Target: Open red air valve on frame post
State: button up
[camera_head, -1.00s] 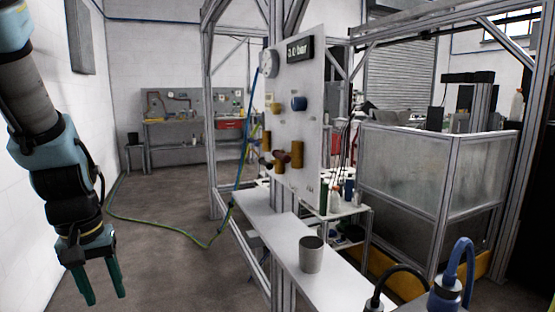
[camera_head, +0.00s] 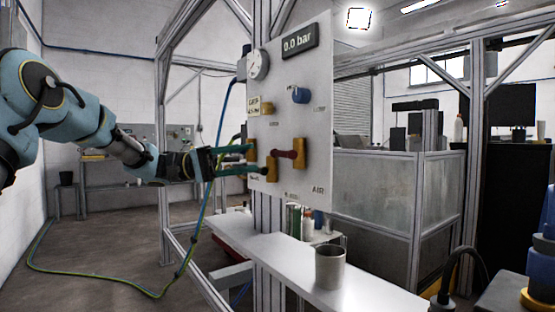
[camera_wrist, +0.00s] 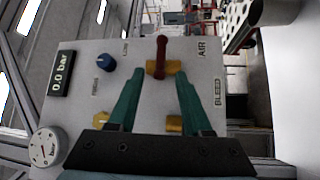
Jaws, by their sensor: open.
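The red air valve handle (camera_head: 286,154) sits on a yellow valve body (camera_head: 300,150), low on a white panel (camera_head: 312,100) on the frame post. In the wrist view, the red handle (camera_wrist: 162,52) lies across its yellow body, near the "AIR" label, just beyond and between the fingertips. My gripper (camera_head: 256,160) is open, its teal fingers pointing at the panel left of the red handle. In the wrist view, the gripper (camera_wrist: 156,75) has nothing between its fingers. I cannot tell whether the fingertips touch the panel.
The panel carries a round gauge (camera_head: 258,64), a blue knob (camera_head: 300,95), other yellow fittings (camera_head: 249,149) and a display (camera_head: 299,41) reading 0.0 bar. A grey cup (camera_head: 329,268) stands on the white shelf (camera_head: 270,249) below. A hose (camera_head: 105,277) runs along the floor.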

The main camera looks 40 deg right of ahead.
aim_at(277, 154)
jog(key=x, duration=0.9)
jog(key=shift+p, duration=0.4)
grip_shut()
